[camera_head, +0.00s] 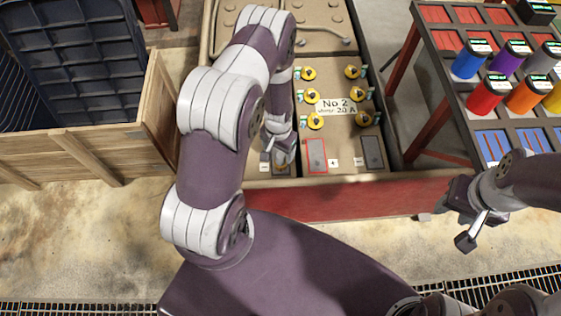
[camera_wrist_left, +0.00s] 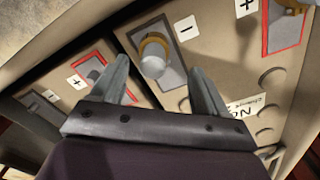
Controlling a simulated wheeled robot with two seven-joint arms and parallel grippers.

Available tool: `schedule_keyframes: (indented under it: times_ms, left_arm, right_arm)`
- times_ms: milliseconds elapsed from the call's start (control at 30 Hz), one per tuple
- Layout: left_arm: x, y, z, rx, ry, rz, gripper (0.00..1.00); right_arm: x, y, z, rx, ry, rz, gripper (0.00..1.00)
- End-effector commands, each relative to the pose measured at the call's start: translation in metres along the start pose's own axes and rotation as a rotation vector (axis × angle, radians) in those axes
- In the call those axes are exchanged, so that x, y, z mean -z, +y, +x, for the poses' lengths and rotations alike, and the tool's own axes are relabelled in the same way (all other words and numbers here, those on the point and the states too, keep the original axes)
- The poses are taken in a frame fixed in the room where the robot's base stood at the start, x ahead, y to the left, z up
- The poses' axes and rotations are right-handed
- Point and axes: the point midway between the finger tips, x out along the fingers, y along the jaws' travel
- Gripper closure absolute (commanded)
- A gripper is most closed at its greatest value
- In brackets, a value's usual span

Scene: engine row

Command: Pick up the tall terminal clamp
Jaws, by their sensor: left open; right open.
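A pale cylindrical terminal clamp with a brass-coloured collar (camera_wrist_left: 153,55) stands on a grey pad beside a minus sign in the left wrist view. It appears between the spread fingers of my left gripper (camera_wrist_left: 160,70), near their tips; I see no grip on it. Another brass-coloured clamp (camera_wrist_left: 290,5) on a red-edged pad is cut off by the top edge. I cannot tell which is taller. In the head view my left gripper (camera_head: 279,153) is open, low over the panel's front left, and largely hides the clamp there. My right gripper (camera_head: 446,228) is open and empty, right of the panel.
The beige panel (camera_head: 345,135) carries several yellow knobs, a "No 2" label (camera_head: 339,106) and a red-edged pad (camera_head: 317,156). A red front beam (camera_head: 340,200) borders it. A wooden crate (camera_head: 70,155) stands left; a rack with coloured cylinders (camera_head: 486,97) stands right.

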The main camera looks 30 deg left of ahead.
Motion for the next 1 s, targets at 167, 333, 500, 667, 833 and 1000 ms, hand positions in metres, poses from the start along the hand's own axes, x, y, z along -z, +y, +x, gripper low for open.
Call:
schedule_keyframes:
  times_ms: [167,333,500,667,833,1000]
  left_arm:
    - [-0.003,0.007,0.031,-0.001,-0.002,0.003,0.25]
    - [-0.003,0.008,0.054,0.0,0.0,0.0,0.25]
    - [-0.002,0.007,0.054,0.0,0.001,0.0,0.25]
    - [-0.002,0.007,0.054,0.0,0.001,0.0,0.58]
    - [-0.002,0.007,0.054,0.0,0.001,0.0,0.92]
    - [-0.002,0.007,0.054,0.0,0.001,0.0,0.92]
  right_arm:
    - [-0.001,0.0,0.009,0.0,0.0,0.0,0.57]
    - [-0.002,0.0,0.013,0.0,0.0,0.0,0.57]
    - [-0.001,0.0,0.012,0.0,0.0,0.0,0.57]
    - [-0.001,0.0,0.012,0.0,0.0,0.0,0.57]
    - [-0.001,0.0,0.012,0.0,0.0,0.0,0.57]
    - [-0.001,0.0,0.012,0.0,0.0,0.0,0.57]
